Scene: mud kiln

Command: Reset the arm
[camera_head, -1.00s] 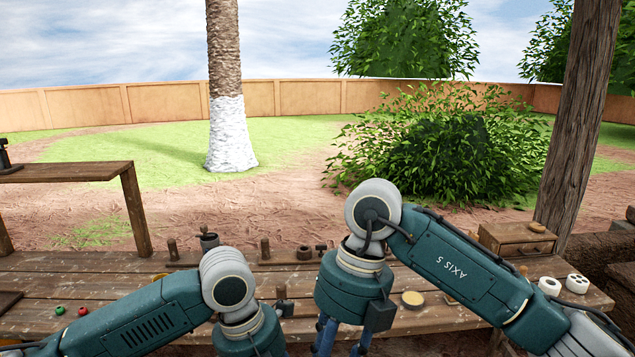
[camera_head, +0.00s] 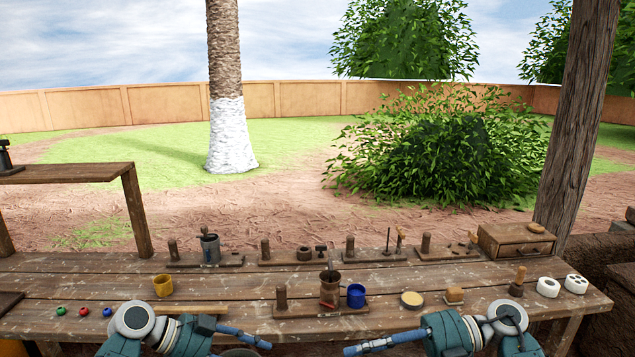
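My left arm (camera_head: 133,320) and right arm (camera_head: 508,320) are folded low along the front edge of the wooden workbench (camera_head: 225,285). My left gripper (camera_head: 262,343) points right, with one blue finger clearly seen. My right gripper (camera_head: 352,349) points left towards it, also with one blue finger clearly seen. The two are apart, with a gap between their tips. Both sit at the bottom of the view, partly cut off, so whether they are open or shut does not show. Nothing is seen held in either.
Small coloured balls (camera_head: 84,311) lie at left.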

